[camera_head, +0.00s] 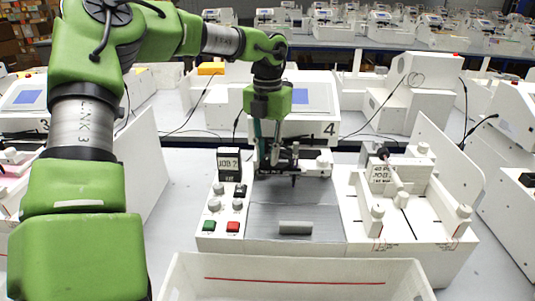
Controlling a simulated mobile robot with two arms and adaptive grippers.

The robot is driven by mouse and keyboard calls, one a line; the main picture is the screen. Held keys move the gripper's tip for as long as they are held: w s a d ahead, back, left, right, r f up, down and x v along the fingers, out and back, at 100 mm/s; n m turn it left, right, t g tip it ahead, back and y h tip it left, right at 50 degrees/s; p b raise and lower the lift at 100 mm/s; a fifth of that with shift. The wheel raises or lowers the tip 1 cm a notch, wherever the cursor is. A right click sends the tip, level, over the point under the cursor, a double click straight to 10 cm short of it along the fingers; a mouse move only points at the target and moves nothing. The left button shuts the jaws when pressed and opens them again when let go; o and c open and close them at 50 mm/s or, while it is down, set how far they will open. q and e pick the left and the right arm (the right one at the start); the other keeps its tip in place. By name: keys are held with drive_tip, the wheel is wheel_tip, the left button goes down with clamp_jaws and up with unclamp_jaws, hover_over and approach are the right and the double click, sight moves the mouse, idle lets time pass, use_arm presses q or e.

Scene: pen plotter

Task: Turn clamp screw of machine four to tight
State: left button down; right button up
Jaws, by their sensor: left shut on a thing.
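Machine four (395,238) is a white plotter with a "4" on its rear housing, in the middle of the head view. Its dark pen carriage (294,166) sits at the back of the grey bed. My left gripper (266,163) comes down from above onto the left part of the carriage. Its fingers are shut at the carriage, where the clamp screw appears to be. The screw is hidden by the fingers and too small to make out, so its turn position cannot be told. My right gripper is not in view.
A white open bin (300,263) with a red line stands in front of the machine. Green and red buttons and knobs sit left of the bed, below a "JOB 7" sign (229,163). A pen rack (400,190) stands at right. Other plotters flank the machine.

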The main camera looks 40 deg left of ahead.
sight(267, 157)
use_arm(q)
drive_tip(key=m, duration=0.3)
drive_tip(key=shift+m, duration=2.1)
drive_tip(key=c, duration=1.8)
unclamp_jaws()
drive_tip(key=shift+c, duration=0.2)
drive_tip(key=shift+r, duration=0.15)
wheel_tip(267, 157, up, 12)
